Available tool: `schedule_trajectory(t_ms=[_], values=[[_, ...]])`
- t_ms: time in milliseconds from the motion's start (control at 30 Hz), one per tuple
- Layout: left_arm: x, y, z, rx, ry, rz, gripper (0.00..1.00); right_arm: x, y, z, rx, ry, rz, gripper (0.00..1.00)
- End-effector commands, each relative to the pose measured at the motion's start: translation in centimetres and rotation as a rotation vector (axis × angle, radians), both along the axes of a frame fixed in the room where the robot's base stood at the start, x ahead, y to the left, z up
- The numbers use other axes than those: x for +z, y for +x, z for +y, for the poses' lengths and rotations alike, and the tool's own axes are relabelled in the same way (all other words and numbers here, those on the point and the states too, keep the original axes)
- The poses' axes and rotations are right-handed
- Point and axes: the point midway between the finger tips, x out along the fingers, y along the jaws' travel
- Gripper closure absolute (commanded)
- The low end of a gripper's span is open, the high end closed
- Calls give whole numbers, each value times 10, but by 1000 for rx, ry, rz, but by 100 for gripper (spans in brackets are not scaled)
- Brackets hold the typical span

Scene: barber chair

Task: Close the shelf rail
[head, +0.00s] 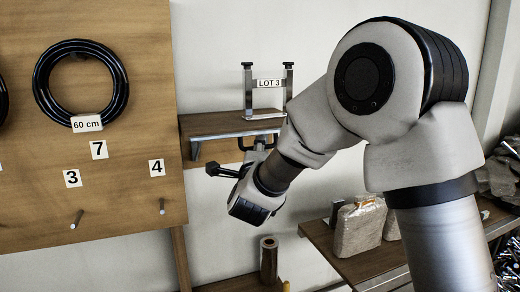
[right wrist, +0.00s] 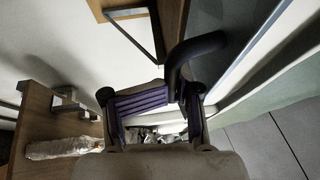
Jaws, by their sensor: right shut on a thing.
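A wooden shelf (head: 196,122) is mounted on the wall, with a metal strip (head: 212,136) along its front. A small frame with two dark posts (head: 248,88) and a "LOT 3" tag (head: 268,84) stands at the shelf. My right gripper (head: 262,143) is just below the shelf front, at a dark handle (head: 242,145). In the right wrist view the curved black handle (right wrist: 194,48) runs down to the purple-padded fingers, and the gripper is shut on it. The exact contact is partly hidden. My right arm hides the shelf's right end. My left gripper is not in view.
A wooden board (head: 130,190) with a black hose coil (head: 44,95), number labels and pegs stands at the left. A lower bench (head: 320,236) with filled bags (head: 360,228) is at the right. A brown roll (head: 268,258) stands below the shelf.

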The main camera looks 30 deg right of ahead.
Motion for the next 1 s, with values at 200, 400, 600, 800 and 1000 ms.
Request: schedule_trajectory(t_ms=[200, 400, 600, 800, 1000], values=[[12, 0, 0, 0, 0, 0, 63, 16, -5, 2, 3, 46, 180, 100], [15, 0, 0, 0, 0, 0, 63, 25, -8, 2, 3, 93, 363, 100], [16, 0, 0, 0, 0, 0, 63, 35, -9, 3, 5, 140, 545, 100], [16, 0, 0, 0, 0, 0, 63, 45, -7, 2, 4, 182, 728, 100], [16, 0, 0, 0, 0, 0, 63, 54, -4, 1, 2, 226, 916, 100]])
